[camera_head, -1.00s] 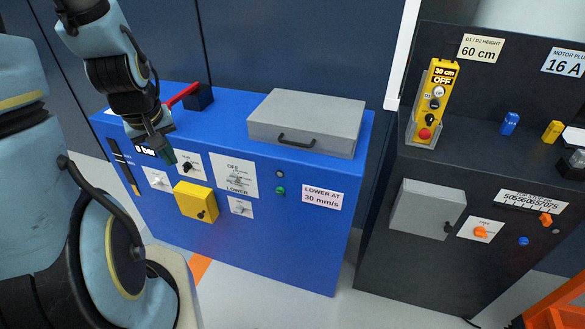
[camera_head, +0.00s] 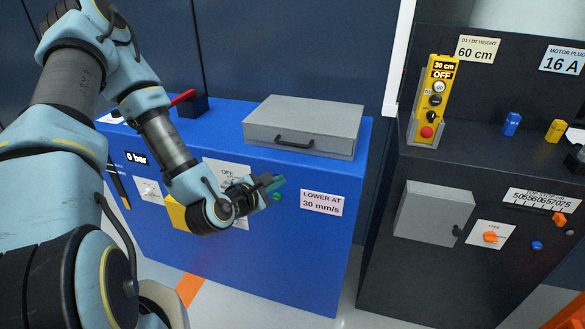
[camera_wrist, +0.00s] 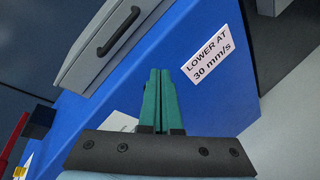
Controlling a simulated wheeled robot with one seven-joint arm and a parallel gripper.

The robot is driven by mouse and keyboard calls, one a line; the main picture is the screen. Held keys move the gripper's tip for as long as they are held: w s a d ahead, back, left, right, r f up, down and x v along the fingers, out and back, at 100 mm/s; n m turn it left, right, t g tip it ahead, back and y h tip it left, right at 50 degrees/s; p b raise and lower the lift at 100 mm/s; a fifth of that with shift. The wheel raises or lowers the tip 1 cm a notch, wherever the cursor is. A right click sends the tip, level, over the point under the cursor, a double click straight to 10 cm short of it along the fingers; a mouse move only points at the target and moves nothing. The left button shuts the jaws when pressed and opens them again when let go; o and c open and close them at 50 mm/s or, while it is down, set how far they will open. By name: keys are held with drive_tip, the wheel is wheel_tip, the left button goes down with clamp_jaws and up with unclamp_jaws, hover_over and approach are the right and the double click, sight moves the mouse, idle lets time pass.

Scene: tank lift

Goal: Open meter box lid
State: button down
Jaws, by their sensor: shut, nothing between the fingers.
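A grey box (camera_head: 310,122) with a flat closed lid and a dark front handle (camera_head: 294,141) sits on top of the blue cabinet. It also shows at the upper left of the wrist view (camera_wrist: 88,60). A smaller grey box (camera_head: 430,214) with a closed door and a dark knob is on the front of the dark cabinet. No label tells which one is the meter box. My gripper (camera_head: 273,183) has green fingers and is in front of the blue panel, below the grey box's handle and apart from it. Its fingers (camera_wrist: 159,88) are together and empty.
A "LOWER AT 30 mm/s" label (camera_head: 321,202) is just right of my gripper. My arm partly hides the yellow box (camera_head: 176,214) and panel switches. A red lever (camera_head: 183,97) stands at the back left. A yellow pendant (camera_head: 433,101) is on the dark cabinet.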

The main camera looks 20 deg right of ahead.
drive_tip(key=w+d+n+t+b, duration=0.1)
drive_tip(key=d+n+b, duration=0.1)
drive_tip(key=n, duration=0.2)
drive_tip(key=w+d+r+n+t+b, duration=0.1)
drive_tip(key=w+d+n+t+b, duration=0.1)
drive_tip(key=n+b, duration=0.1)
drive_tip(key=w+d+n+t+b, duration=0.2)
drive_tip(key=n, duration=0.2)
drive_tip(key=shift+w+d+r+n+h, duration=0.2)
drive_tip(key=shift+d+r+n+h, duration=0.1)
drive_tip(key=shift+r, duration=0.1)
drive_tip(key=shift+w+d, duration=0.4)
drive_tip(key=shift+w, duration=0.05)
